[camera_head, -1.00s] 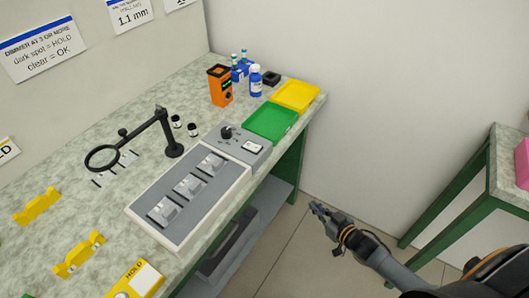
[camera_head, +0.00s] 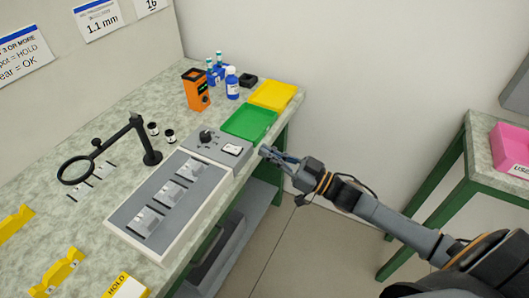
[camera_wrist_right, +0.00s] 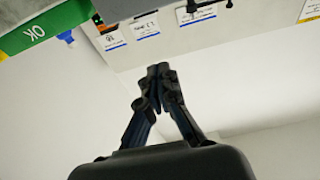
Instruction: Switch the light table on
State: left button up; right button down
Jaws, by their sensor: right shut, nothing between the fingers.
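The light table (camera_head: 190,217) is a grey-white box lying on the bench, with several clear blanks in a row on its unlit grey top. Its control box (camera_head: 212,148) joins the far end, with a black dial (camera_head: 205,136) and a white rocker switch (camera_head: 232,149). My right gripper (camera_head: 264,151) is shut and empty, just right of the control box near the bench's front edge, apart from the switch. In the right wrist view its fingertips (camera_wrist_right: 158,72) meet, and the switch is not visible there. My left gripper is not in view.
A green tray (camera_head: 249,123) and a yellow tray (camera_head: 273,95) lie beyond the control box. A magnifier on a stand (camera_head: 149,155) is left of the light table. Floor is clear between the benches.

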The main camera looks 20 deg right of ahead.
jog(key=r+p, duration=0.1)
jog(key=r, duration=0.1)
send_over(232, 148)
jog(key=r+v, duration=0.1)
jog(key=v, duration=0.3)
notch_tip(232, 148, down, 3)
jog(key=shift+w+f, duration=0.1)
jog(key=shift+f, duration=0.65)
